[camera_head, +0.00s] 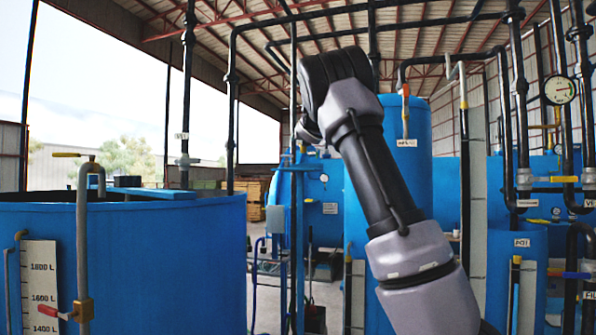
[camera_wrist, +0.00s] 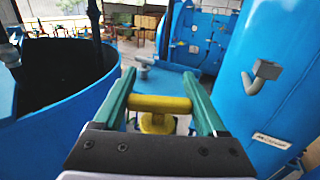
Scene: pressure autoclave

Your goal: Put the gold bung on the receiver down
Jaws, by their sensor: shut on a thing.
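My gripper (camera_wrist: 159,74) shows in the wrist view with two green fingers. They are shut on the ends of a gold crossbar, the top of the gold bung (camera_wrist: 160,103). A rounder gold part sits under the bar, partly hidden by the gripper body. I cannot tell whether the bung touches that surface, nor which part is the receiver.
A large open-topped blue tank (camera_wrist: 62,100) is close on the left, dark inside. A blue vessel (camera_wrist: 275,55) with a grey bent fitting (camera_wrist: 262,75) is close on the right. A small grey fitting (camera_wrist: 145,63) stands ahead. Pipes and a gauge (camera_head: 559,90) are at the right.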

